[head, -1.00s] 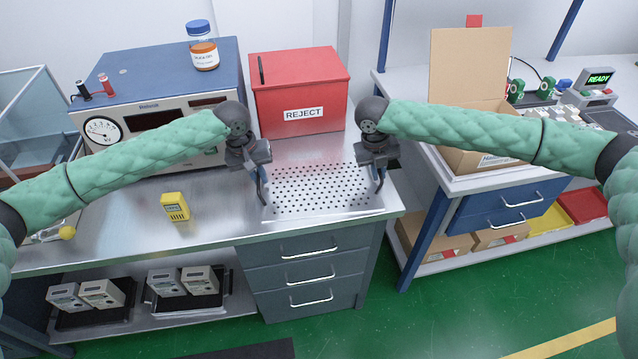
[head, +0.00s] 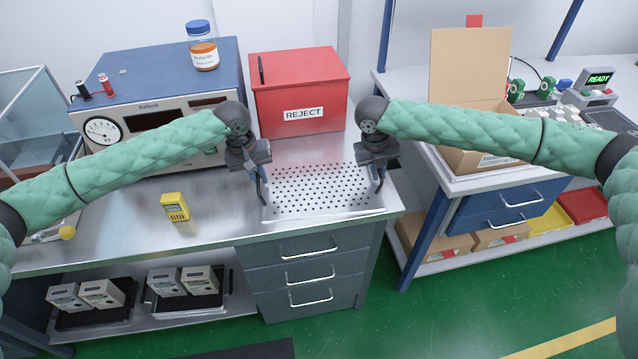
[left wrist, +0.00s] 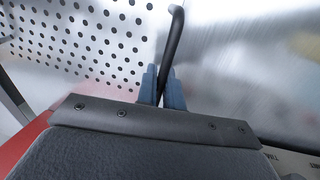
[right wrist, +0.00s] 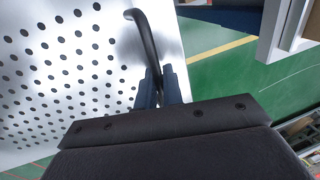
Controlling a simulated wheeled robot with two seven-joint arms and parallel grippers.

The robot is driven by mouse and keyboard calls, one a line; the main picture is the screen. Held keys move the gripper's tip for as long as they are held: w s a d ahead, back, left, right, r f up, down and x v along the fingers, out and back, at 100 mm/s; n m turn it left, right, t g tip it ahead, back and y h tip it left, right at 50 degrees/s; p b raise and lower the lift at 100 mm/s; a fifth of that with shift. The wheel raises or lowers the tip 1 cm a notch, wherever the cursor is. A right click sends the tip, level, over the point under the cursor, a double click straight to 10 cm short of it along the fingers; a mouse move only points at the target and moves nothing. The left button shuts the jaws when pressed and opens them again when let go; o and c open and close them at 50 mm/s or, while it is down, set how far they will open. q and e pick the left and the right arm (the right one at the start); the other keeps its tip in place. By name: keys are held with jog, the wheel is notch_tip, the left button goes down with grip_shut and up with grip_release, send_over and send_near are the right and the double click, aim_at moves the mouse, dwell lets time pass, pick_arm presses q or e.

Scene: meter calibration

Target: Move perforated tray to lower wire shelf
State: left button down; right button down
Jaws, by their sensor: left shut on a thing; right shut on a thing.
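The perforated tray (head: 318,190) is a flat silvery sheet with rows of dark holes and a dark handle at each side. It is at the right end of the steel bench, in front of the red box. It also shows in the left wrist view (left wrist: 90,32) and the right wrist view (right wrist: 65,60). My left gripper (head: 262,188) is shut on the tray's left handle (left wrist: 174,45). My right gripper (head: 380,178) is shut on its right handle (right wrist: 147,45). The lower shelf (head: 180,329) under the bench's left part holds dark trays with meters.
The red REJECT box (head: 298,92) stands behind the tray. Drawers (head: 305,272) fill the bench below the tray. A second bench with a cardboard box (head: 470,75) is at right.

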pick_arm(q)
jog(key=shift+r, duration=0.15)
pick_arm(e)
jog(key=shift+r, duration=0.2)
